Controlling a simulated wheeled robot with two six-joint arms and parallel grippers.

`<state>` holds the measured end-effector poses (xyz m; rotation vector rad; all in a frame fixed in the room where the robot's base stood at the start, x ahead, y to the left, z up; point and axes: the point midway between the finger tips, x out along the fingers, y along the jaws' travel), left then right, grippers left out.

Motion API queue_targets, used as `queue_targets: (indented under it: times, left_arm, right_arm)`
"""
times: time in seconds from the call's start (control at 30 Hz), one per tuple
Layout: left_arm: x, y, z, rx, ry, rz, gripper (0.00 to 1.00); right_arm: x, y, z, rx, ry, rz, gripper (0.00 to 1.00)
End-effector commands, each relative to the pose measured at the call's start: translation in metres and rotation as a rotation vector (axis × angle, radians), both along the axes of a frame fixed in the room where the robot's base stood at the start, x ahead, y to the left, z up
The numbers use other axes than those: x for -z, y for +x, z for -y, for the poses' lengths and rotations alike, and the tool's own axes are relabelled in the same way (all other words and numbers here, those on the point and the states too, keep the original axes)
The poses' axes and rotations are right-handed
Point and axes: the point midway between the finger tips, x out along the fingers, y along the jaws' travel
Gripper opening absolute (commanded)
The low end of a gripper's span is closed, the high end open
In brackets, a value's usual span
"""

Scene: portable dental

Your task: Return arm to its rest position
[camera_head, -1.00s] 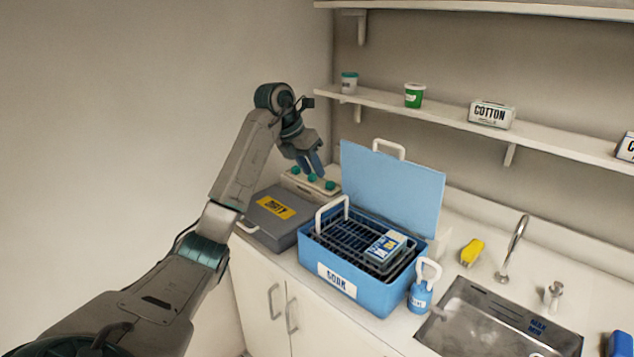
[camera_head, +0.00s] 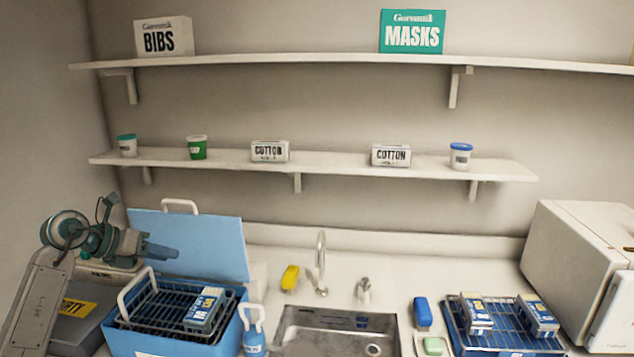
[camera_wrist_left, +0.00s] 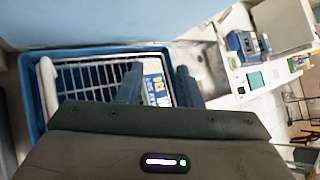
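My left gripper (camera_head: 162,249) points to the right in the head view, in front of the upright blue lid and above the left side of the blue SOAK tub (camera_head: 228,338). In the left wrist view its two blue fingers (camera_wrist_left: 158,88) stand apart with nothing held between them. Behind them show the wire basket (camera_wrist_left: 95,78) and a blue-and-white box (camera_wrist_left: 156,84) lying in it. The left arm is bent, its elbow at the left edge of the head view. My right gripper is in neither view.
The blue lid (camera_head: 205,245) stands close behind the gripper. A grey case (camera_head: 80,325) marked DIRTY lies left of the tub, partly behind my arm. A sink (camera_head: 335,325), a yellow object (camera_head: 290,278) and a blue rack tray (camera_head: 500,340) are to the right. Shelves run above.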

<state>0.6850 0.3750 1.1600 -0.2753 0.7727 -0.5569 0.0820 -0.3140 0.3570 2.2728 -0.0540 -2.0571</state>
Motion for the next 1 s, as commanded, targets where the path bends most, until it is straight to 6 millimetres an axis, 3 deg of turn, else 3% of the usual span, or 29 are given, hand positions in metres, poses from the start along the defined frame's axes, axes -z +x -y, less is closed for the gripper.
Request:
queue_targets:
  times: [0.03,0.1,0.2,0.37,0.53,0.67,0.87,1.0]
  left_arm:
    - [0.005,-0.002,0.027,0.026,-0.097,0.055,0.32]
    - [0.003,-0.006,0.057,0.044,-0.244,0.134,0.32]
    - [-0.006,-0.017,0.090,0.041,-0.470,0.226,0.32]
    - [-0.020,-0.041,0.113,-0.044,-0.855,0.316,0.32]
    - [-0.021,-0.066,0.101,-0.247,-1.258,0.337,0.32]
    - [0.000,-0.085,0.075,-0.481,-1.537,0.299,0.32]
    - [0.074,-0.125,0.035,-0.960,-1.863,0.145,0.32]
    - [0.146,-0.170,0.024,-1.363,-1.981,-0.031,0.32]
  right_arm:
    - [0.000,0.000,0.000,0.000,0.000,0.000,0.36]
    - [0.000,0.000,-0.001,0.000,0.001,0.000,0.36]
    - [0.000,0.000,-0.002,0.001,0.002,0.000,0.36]
    - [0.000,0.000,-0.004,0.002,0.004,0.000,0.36]
    - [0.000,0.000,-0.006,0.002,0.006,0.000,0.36]
    - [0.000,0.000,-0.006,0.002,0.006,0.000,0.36]
    - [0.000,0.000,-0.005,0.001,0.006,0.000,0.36]
    - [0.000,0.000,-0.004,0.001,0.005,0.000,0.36]
